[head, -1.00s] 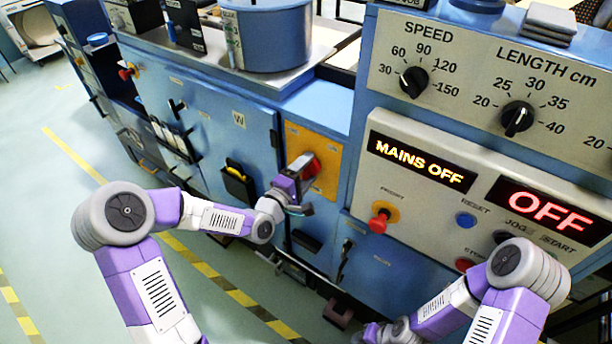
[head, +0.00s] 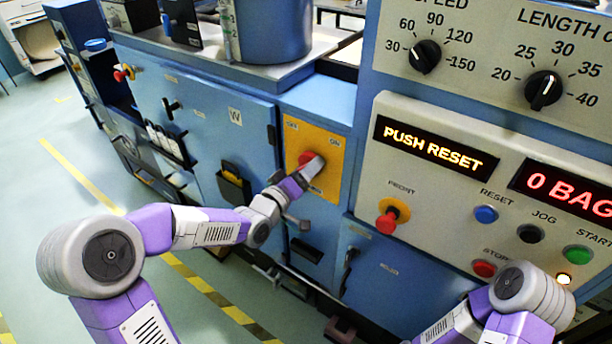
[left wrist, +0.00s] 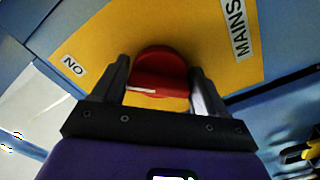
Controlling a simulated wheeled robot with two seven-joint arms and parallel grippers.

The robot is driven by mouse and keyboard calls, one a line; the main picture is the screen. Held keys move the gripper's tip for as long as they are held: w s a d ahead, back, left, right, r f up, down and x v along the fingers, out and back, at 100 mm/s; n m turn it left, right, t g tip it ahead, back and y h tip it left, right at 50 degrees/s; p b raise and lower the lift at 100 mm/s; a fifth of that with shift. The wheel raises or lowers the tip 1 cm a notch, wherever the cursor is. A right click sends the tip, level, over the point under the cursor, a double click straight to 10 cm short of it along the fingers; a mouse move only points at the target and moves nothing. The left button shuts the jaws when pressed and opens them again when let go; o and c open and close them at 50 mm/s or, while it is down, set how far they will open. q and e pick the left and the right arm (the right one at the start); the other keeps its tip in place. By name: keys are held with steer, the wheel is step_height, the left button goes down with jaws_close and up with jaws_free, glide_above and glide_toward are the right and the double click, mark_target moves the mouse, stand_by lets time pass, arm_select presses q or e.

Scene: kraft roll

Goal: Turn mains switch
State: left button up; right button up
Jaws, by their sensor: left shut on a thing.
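The mains switch is a red rotary knob (head: 307,160) on a yellow plate (head: 330,188) on the blue machine's front. In the left wrist view the red knob (left wrist: 160,75) sits between my two fingers, with an "ON" label to its left and "MAINS" to its right. My left gripper (head: 311,168) is shut on the knob. The amber display (head: 434,143) reads "PUSH RESET" and the red display (head: 570,190) shows "0 BAG", cut off by the picture edge. My right arm shows at the lower right; its gripper is out of the picture.
A red front stop button (head: 387,222), a blue reset button (head: 486,214), a black jog button (head: 530,233) and a green start button (head: 577,254) are on the grey panel right of the switch. A pocket (head: 233,187) and door handles stick out left of it.

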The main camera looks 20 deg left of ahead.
arm_select(q)
steer(key=shift+m, duration=0.5)
steer(key=o, duration=1)
steer(key=p+v, duration=0.1)
steer(key=v, duration=0.6)
steer(key=shift+s+a, duration=0.1)
steer(key=shift+s, duration=0.15)
